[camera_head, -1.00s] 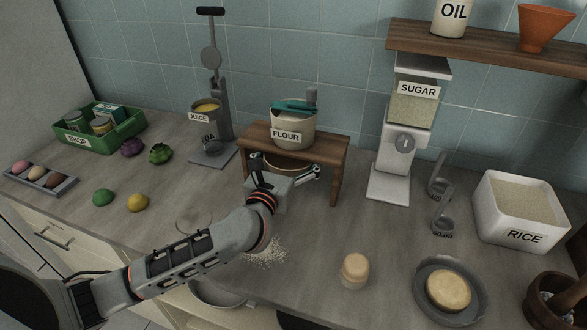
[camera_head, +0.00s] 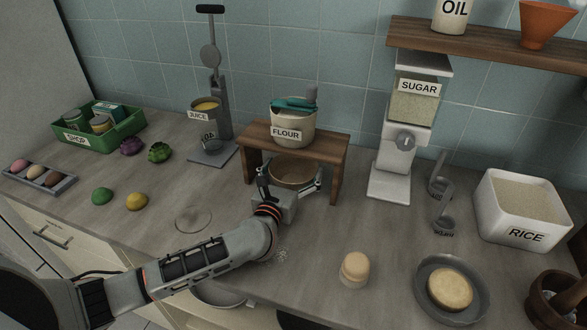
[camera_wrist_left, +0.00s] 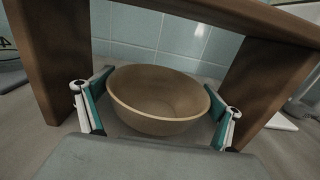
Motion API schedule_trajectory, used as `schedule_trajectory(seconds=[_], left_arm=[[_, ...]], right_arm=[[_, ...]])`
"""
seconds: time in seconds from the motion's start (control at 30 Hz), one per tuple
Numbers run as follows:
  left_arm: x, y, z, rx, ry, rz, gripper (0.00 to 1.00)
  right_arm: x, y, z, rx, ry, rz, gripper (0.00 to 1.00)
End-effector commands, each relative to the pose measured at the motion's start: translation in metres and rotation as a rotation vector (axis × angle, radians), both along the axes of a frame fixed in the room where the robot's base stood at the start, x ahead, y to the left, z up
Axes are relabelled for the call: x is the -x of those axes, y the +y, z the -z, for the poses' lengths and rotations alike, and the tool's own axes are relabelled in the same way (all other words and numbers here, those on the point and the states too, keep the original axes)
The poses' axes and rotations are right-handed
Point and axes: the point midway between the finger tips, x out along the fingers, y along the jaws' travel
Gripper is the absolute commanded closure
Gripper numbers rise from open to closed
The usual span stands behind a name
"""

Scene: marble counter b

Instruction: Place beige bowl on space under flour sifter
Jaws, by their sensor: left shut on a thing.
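The beige bowl (camera_head: 293,174) is upright at the front of the wooden stand (camera_head: 338,158), between its two legs and just below its top board. The flour sifter (camera_head: 293,120), a cream container labelled FLOUR, stands on that board. My left gripper (camera_head: 292,186) is shut on the bowl from the front, one finger on each side. In the left wrist view the bowl (camera_wrist_left: 160,97) sits between the teal finger pads, with the stand's legs beyond on both sides. I cannot tell whether the bowl's base touches the counter. My right gripper is not in view.
The juice press (camera_head: 213,110) stands left of the stand and the sugar dispenser (camera_head: 400,140) right of it. A clear round dish or lid (camera_head: 193,220) lies at front left.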

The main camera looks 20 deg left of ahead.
Motion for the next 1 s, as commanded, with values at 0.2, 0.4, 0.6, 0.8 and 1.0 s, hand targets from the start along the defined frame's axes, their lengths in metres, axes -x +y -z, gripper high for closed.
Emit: schedule_trajectory(seconds=[0.2, 0.4, 0.6, 0.8, 1.0], left_arm=[[0.0, 0.0, 0.003, 0.0, 0.0, 0.0, 0.0], [0.0, 0.0, 0.003, 0.0, 0.0, 0.0, 0.0], [0.007, 0.0, 0.001, 0.001, 0.002, 0.001, 0.0], [0.045, 0.001, 0.002, 0.002, 0.004, 0.001, 0.0], [0.086, 0.003, 0.002, 0.001, 0.003, 0.001, 0.0]], right_arm=[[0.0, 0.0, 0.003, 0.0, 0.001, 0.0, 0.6], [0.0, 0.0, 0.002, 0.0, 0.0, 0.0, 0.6], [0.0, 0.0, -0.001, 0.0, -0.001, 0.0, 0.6], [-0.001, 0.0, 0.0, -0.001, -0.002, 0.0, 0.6], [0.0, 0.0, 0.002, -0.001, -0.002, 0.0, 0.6]])
